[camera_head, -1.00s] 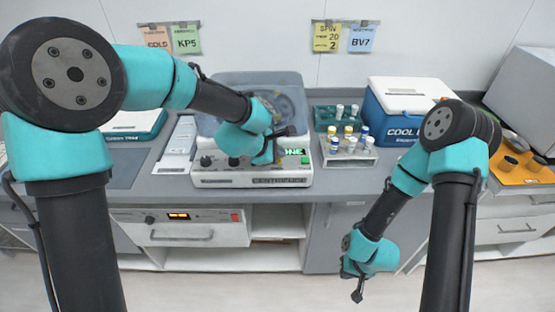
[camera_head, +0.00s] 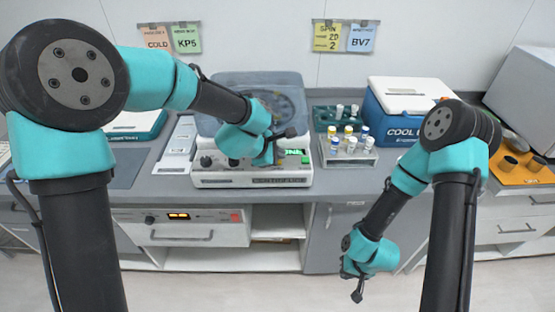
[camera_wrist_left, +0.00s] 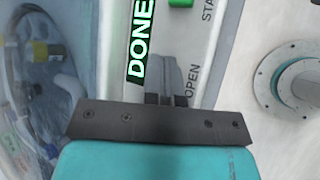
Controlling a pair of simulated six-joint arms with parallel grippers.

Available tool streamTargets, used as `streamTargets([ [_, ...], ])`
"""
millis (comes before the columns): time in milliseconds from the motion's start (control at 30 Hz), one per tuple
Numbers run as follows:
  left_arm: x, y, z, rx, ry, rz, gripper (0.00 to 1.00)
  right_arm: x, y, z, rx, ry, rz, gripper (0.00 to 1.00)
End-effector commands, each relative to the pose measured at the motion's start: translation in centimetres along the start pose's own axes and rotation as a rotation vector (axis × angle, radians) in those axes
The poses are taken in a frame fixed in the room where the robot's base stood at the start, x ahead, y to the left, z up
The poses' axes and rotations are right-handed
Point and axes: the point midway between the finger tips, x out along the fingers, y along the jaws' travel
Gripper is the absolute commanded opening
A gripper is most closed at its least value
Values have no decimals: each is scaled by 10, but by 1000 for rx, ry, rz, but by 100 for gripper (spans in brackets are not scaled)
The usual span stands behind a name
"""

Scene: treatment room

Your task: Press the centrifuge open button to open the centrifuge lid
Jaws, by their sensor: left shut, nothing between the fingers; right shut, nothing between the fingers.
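The white centrifuge (camera_head: 215,178) stands on the bench, its translucent bluish lid (camera_head: 225,110) down over the rotor. Its display (camera_wrist_left: 141,45) reads DONE in green. A green button (camera_wrist_left: 181,3) sits beside the partly cut-off START label. The OPEN label (camera_wrist_left: 191,82) shows beside my left fingertips. My left gripper (camera_head: 268,160) is shut and empty at the front panel; its fingertips (camera_wrist_left: 167,100) cover the spot next to OPEN, so the open button is hidden. I cannot tell whether they touch it. My right gripper (camera_head: 357,292) is shut and empty, low in front of the bench.
A rack of capped tubes (camera_head: 348,158) stands right of the centrifuge, with a blue cooler box (camera_head: 400,110) behind it. An orange mat (camera_head: 522,172) lies at far right. A round knob (camera_wrist_left: 295,83) stands out right of the left fingers.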

Motion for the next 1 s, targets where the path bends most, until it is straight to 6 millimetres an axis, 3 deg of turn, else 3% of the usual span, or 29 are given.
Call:
streamTargets([
  [1000, -3, 2, 2, 2, -1, 0, 0, 0, 0, 0, 0, 0, 0, 0],
])
